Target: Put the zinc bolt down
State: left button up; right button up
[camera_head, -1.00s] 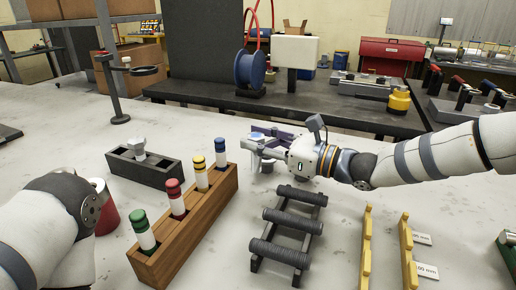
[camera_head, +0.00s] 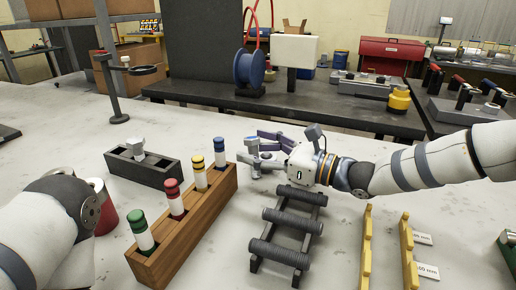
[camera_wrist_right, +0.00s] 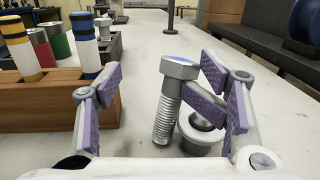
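The zinc bolt (camera_wrist_right: 168,112) shows in the right wrist view, with its hex head up and its threaded shank down, leaning slightly. It is between the spread fingers of my right gripper (camera_wrist_right: 165,100), nearer the right-hand finger, with a clear gap to the left one. A silver round flanged part (camera_wrist_right: 200,132) is close beside the shank. In the head view my right gripper (camera_head: 268,151) is open low over the bench, behind the grey roller rack (camera_head: 287,227). My left arm comes in at the left; its gripper is not seen.
A wooden rack (camera_head: 203,215) with several colour-banded cylinders stands left of the right gripper. A dark slotted block (camera_head: 165,173) holding a metal hex piece (camera_head: 137,146) is behind it. Yellow rails (camera_head: 366,245) stand at front right. A red container (camera_head: 107,215) is by my left arm.

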jog(key=v, duration=1.1)
jog(key=shift+s+d+r+p, duration=0.15)
jog(key=shift+d+r+p, duration=0.05)
jog(key=shift+r+p, duration=0.1)
jog(key=shift+s+d, duration=0.2)
jog(key=shift+d, duration=0.05)
jog(key=shift+f, duration=0.15)
